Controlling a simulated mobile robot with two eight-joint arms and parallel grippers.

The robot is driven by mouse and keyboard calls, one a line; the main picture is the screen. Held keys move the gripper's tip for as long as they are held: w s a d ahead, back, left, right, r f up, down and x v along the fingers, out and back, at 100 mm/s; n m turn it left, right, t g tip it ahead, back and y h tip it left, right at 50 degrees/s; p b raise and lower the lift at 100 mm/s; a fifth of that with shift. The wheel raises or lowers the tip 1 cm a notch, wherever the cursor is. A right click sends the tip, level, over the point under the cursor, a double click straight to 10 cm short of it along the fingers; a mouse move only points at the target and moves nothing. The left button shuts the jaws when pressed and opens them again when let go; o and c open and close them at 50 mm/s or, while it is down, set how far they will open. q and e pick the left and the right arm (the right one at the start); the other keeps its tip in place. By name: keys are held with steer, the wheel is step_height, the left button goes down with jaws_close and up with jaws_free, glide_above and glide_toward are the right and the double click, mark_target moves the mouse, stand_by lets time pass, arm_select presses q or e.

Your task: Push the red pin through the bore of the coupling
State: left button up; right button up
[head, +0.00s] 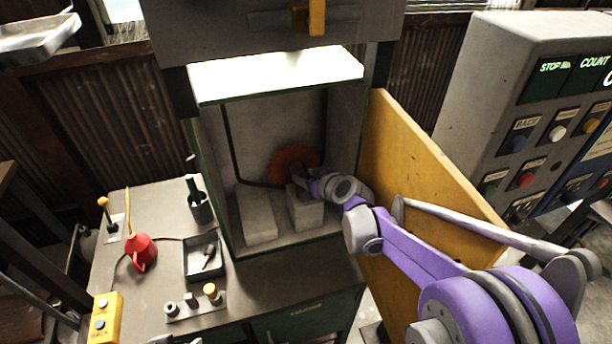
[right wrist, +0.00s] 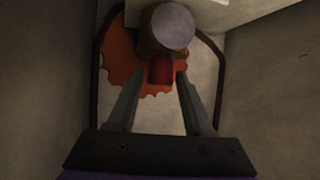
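In the right wrist view the red pin (right wrist: 161,70) shows as a short red block just under the coupling (right wrist: 172,26), a brownish body with a round grey face. My right gripper (right wrist: 161,77) points at the pin, one finger on each side. Narrow gaps seem to separate the fingers from it, so the gripper looks open. How deep the pin sits in the bore is hidden. In the head view my right gripper (head: 313,182) is inside the open cabinet, where pin and coupling are too small or covered to make out.
An orange toothed disc (head: 294,160) stands behind the coupling. Two grey blocks (head: 257,218) (head: 305,210) stand on the cabinet floor. Cabinet walls close in on both sides, and a yellow panel (head: 425,175) flanks my right arm. The bench at left holds a red oil can (head: 142,252) and a tray (head: 190,272).

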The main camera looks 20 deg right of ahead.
mark_target(306, 177)
stand_by(0.4)
steer(key=o, duration=0.6)
steer(key=shift+c, duration=0.2)
step_height(306, 177, up, 10)
steer(key=p, duration=0.1)
